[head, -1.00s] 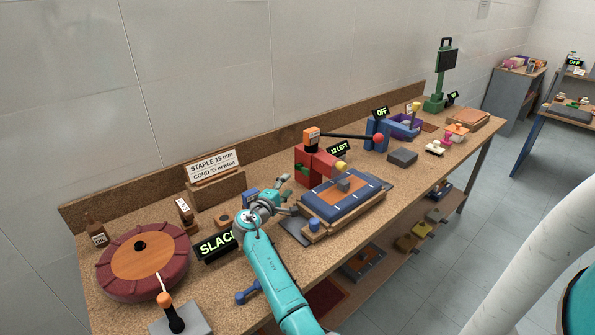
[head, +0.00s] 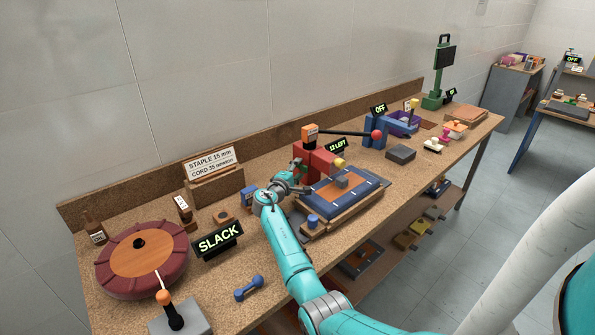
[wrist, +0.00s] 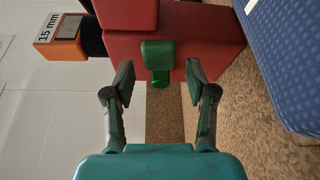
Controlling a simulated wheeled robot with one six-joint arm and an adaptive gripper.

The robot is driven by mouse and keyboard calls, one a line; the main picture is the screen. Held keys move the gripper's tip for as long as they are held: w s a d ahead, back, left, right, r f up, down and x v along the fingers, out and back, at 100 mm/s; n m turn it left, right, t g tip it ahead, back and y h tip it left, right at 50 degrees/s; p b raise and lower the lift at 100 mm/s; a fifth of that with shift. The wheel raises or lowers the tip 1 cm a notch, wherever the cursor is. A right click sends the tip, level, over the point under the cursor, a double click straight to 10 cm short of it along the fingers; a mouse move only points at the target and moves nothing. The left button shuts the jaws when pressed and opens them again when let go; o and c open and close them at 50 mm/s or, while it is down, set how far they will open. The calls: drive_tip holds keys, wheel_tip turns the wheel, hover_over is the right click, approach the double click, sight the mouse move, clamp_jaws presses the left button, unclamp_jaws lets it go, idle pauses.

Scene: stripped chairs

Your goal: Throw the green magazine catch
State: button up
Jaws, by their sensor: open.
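The green magazine catch (wrist: 158,55) is a small block with a short stub below it, on the face of the red machine body (wrist: 205,48) in the wrist view. My gripper (wrist: 160,82) is open, with one finger on each side of the catch and nothing between the pads that I can see it touch.
An orange block labelled 15 mm (wrist: 62,38) is on the machine. A blue padded board (head: 350,195) lies close to the right of my gripper. The SLACK display (head: 217,240), a blue dumbbell (head: 249,288) and a round brown cushion (head: 115,275) are to the left.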

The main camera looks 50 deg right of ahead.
clamp_jaws()
drive_tip(key=shift+r, duration=0.15)
drive_tip(key=shift+w+d+r+n+g+y, duration=0.15)
drive_tip(key=shift+w+r+n+g+y, duration=0.65)
drive_tip(key=shift+n, duration=1.2)
drive_tip(key=shift+w+d+r+n+g+y, duration=0.1)
drive_tip(key=shift+w+r+n+g+y, duration=0.3)
drive_tip(key=shift+n+g, duration=1.15)
drive_tip(key=shift+w+d+r+n+g+y, duration=0.15)
drive_tip(key=shift+w+r+n+g+y, duration=0.6)
drive_tip(key=shift+n, duration=1.7)
drive_tip(key=shift+f+y, duration=0.25)
drive_tip(key=shift+f, duration=0.15)
unclamp_jaws()
